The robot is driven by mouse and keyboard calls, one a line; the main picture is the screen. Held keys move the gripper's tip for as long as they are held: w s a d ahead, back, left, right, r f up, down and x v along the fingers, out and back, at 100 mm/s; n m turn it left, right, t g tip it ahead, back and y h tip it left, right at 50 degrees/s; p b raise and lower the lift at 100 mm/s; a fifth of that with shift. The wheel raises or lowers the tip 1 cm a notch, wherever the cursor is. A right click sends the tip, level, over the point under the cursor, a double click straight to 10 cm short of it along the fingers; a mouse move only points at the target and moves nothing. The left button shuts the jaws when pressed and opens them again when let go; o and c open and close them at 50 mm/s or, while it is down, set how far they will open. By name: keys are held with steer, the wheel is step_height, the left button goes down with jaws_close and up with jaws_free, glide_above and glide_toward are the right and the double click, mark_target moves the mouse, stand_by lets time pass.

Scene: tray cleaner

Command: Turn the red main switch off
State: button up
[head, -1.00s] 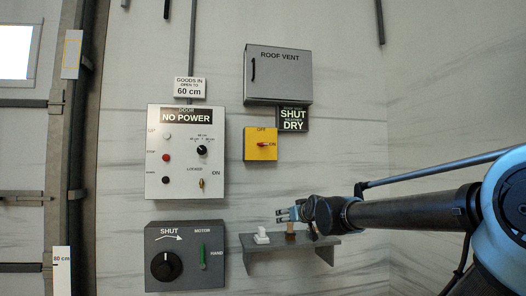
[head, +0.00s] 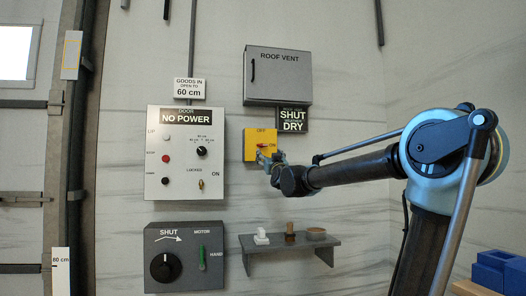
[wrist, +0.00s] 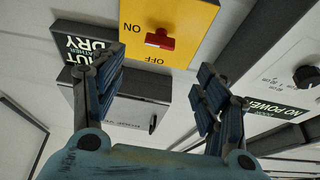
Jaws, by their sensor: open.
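The yellow switch box (head: 249,145) is on the wall below the roof vent box. Its red main switch handle (wrist: 160,40) lies level, in line with the ON mark, in the wrist view; OFF is printed on another side of the plate. In the head view my gripper (head: 264,155) is at the lower part of the yellow box and partly covers it. In the wrist view my gripper (wrist: 158,78) is open and empty, with its fingers apart. The red handle shows beyond and between the fingertips, and I see no contact.
The white door panel (head: 158,185) reading NO POWER is left of the switch. The grey roof vent box (head: 278,72) and the SHUT DRY sign (head: 293,121) are above and to the right. A small shelf (head: 290,245) with small items is below. A grey motor box (head: 183,275) is lower left.

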mark_target(263, 146)
steer(key=x, duration=1.3)
steer(key=c, duration=1)
